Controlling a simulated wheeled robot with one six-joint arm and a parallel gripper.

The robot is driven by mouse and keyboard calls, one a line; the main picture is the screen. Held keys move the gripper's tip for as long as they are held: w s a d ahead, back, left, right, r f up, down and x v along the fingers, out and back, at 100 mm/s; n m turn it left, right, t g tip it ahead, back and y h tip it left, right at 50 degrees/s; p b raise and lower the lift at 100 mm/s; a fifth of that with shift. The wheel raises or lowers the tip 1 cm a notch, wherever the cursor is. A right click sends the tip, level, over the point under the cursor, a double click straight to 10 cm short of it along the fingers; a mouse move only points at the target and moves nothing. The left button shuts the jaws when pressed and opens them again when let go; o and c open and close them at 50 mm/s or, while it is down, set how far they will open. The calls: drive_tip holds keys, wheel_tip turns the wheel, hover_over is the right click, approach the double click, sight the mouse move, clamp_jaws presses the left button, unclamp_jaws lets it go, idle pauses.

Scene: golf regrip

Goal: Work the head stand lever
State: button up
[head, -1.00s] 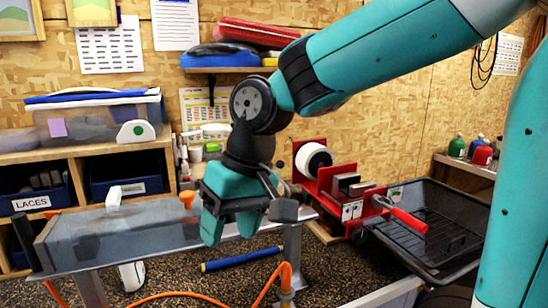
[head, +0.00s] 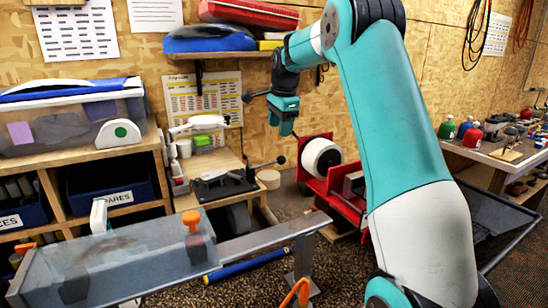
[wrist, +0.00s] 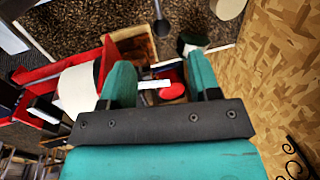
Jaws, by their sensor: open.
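A small dark stand (head: 222,186) sits on the wooden bench. A thin lever (head: 262,165) with a black ball knob (head: 280,160) slants up to its right; I take this for the head stand lever. The knob (wrist: 161,27) also shows at the top of the wrist view, with its rod running out of frame. My gripper (head: 285,129) hangs fingers-down, above the knob in the head picture and apart from it. In the wrist view its two teal fingers (wrist: 160,65) are open, with nothing held between them. How far it is above the bench is unclear.
A red fixture with a white roll (head: 321,157) stands just right of the bench; it appears left of my fingers in the wrist view. A grey trough (head: 120,262) and metal rail (head: 265,240) cross the foreground. A loaded shelf (head: 215,54) hangs behind my gripper.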

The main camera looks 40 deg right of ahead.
drive_tip(key=f+p, duration=0.1)
drive_tip(key=f, duration=0.3)
drive_tip(key=w+f+p, duration=0.1)
drive_tip(key=f, duration=0.2)
drive_tip(key=w+f+p, duration=0.1)
drive_tip(key=f, duration=0.3)
drive_tip(key=shift+w+d+f, duration=0.1)
drive_tip(key=shift+d+f, duration=0.1)
drive_tip(key=shift+f, duration=0.1)
clamp_jaws()
